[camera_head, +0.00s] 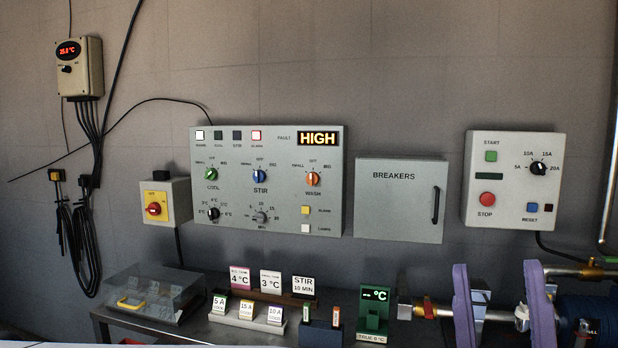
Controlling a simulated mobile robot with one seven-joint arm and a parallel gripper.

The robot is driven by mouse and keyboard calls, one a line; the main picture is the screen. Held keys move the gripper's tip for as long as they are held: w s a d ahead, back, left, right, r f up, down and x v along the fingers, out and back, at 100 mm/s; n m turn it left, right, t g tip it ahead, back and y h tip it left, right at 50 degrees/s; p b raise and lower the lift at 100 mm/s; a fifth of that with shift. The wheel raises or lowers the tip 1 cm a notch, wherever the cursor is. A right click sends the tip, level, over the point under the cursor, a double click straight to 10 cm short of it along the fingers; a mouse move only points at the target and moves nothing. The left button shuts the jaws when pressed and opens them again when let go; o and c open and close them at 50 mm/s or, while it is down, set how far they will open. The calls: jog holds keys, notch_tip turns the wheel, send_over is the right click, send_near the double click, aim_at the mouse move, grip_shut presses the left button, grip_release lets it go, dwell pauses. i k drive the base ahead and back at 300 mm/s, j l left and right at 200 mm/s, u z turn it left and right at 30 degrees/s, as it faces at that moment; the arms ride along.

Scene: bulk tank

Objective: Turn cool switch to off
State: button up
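The cool switch is a green knob (211,174) at the left of the grey control panel (327,215), in the head view. It is marked SMALL, OFF and BIG, with COOL below it. Its pointer is too small for me to read surely. The blue STIR knob (259,175) and the orange WASH knob (313,178) sit to its right in the same row. A black dial (213,213) is just below it. I cannot make out my gripper in this view, and nothing covers the cool switch.
A red-and-yellow isolator (155,209) is left of the panel; the BREAKERS box (397,205) and start/stop box (515,170) are right. A clear-lidded case (150,304), label cards and a green display (374,310) stand below. Purple-sided machinery (461,300) fills the lower right.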

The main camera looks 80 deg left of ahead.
aim_at(211, 173)
jog(key=u, duration=2.85)
jog(key=i+j+u, duration=0.4)
jog(key=i+u, duration=0.25)
jog(key=i, duration=0.15)
